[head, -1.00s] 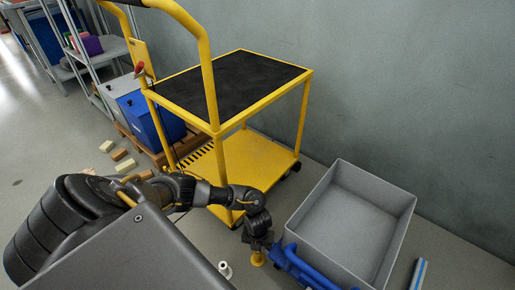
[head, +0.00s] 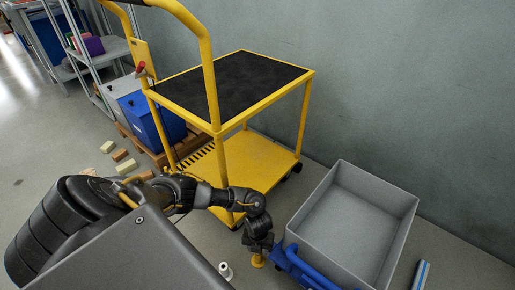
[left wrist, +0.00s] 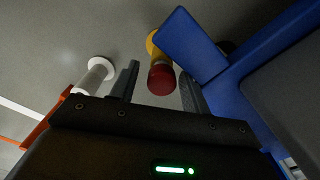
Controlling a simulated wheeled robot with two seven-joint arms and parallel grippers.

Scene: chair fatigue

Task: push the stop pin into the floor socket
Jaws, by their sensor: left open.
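A yellow piece (head: 258,261) with a red top, which looks like the stop pin, stands at floor level at the bottom of the head view. In the left wrist view its red end (left wrist: 161,80) lies between the two fingers. My left gripper (left wrist: 159,74) is open around this end, with visible gaps on both sides. In the head view the gripper points down just above the yellow piece. I cannot make out the socket hole under it. My right gripper is not in view.
A blue frame (head: 303,270) stands close beside the gripper, and a grey bin (head: 352,205) is behind it. A white flanged post (head: 225,270) stands to the left. The yellow cart (head: 262,165) is behind the arm. A blue-white strip (head: 421,274) lies at right.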

